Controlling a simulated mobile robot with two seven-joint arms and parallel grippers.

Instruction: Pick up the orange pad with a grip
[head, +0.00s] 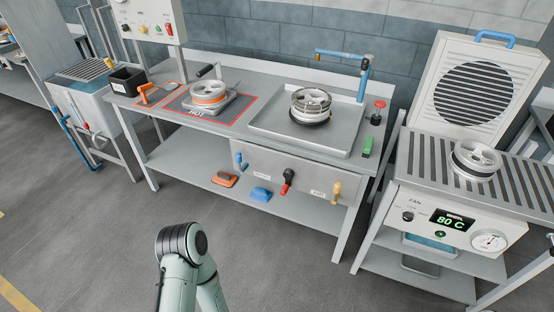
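The orange pad (223,181) lies on the lower shelf of the steel workbench, toward the middle, with a raised grip on its top. A blue pad (261,195) of similar shape lies just to its right. A pale green and black part of one of my arms (187,258) rises from the bottom edge, in front of the bench and apart from the pads. Neither of my grippers is in view, so I cannot see whether they are open or shut.
The bench top (215,133) overhangs the shelf, and a front panel with several coloured handles (288,180) hangs above its right part. Bench legs (348,222) stand at the front. A fan unit (455,220) stands right. The floor (110,235) in front is clear.

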